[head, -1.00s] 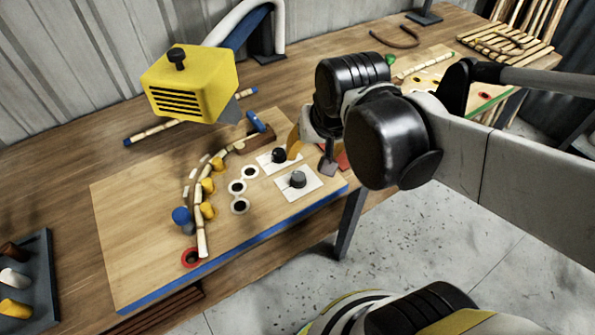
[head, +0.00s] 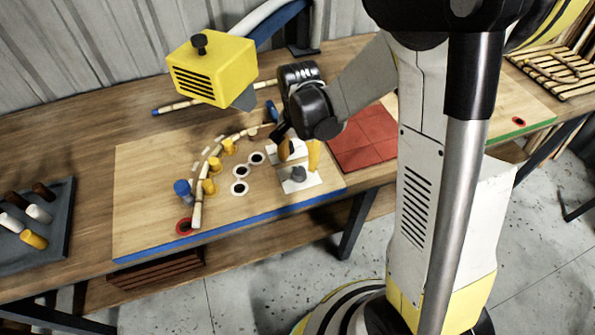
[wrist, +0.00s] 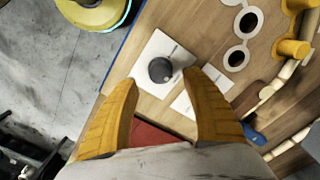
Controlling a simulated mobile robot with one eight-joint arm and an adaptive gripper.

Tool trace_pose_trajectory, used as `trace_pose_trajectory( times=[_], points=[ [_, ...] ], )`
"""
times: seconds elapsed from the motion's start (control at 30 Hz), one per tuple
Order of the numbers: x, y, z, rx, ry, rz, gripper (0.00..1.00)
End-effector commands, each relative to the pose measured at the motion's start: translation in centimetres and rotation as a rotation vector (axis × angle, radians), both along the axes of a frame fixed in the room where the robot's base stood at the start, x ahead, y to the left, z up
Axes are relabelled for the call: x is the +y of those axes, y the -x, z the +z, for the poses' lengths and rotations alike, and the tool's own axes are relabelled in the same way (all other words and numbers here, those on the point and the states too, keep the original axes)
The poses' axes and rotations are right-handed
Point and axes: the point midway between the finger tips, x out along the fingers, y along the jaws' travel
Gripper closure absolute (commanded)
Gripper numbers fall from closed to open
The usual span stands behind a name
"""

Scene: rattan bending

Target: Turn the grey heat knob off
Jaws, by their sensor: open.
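The grey heat knob (head: 298,174) is a small round knob on a white card near the board's front right edge. In the wrist view the knob (wrist: 159,70) shows between my fingertips, from above. My gripper (head: 300,162) is open, with its two yellow fingers just behind and above the knob. The wrist view shows the open gripper (wrist: 158,79) with a gap on both sides of the knob, and nothing held. I cannot tell whether the fingertips are level with it. A second white card (wrist: 184,104) lies beside it; its black knob is hidden.
The wooden board (head: 140,220) carries a curved rattan piece (head: 197,212), yellow and blue pegs, and black-centred white rings (head: 240,188). A yellow heater box (head: 213,66) hangs behind, left of my arm. A red mat (head: 365,140) lies right; a peg tray (head: 60,225) stands left.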

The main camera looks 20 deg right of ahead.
Motion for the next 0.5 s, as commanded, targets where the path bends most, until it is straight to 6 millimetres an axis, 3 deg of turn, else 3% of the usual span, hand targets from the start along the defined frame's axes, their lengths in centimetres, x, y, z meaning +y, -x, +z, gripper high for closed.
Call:
trace_pose_trajectory(
  times=[0.03, 0.2, 0.5],
  points=[
    [0.0, 0.0, -1.4, 0.0, 0.0, 0.0, 0.44],
    [0.0, 0.0, -4.1, 0.0, 0.0, 0.001, 0.44],
    [0.0, 0.0, -5.5, -0.001, 0.0, 0.001, 0.44]
  ],
)
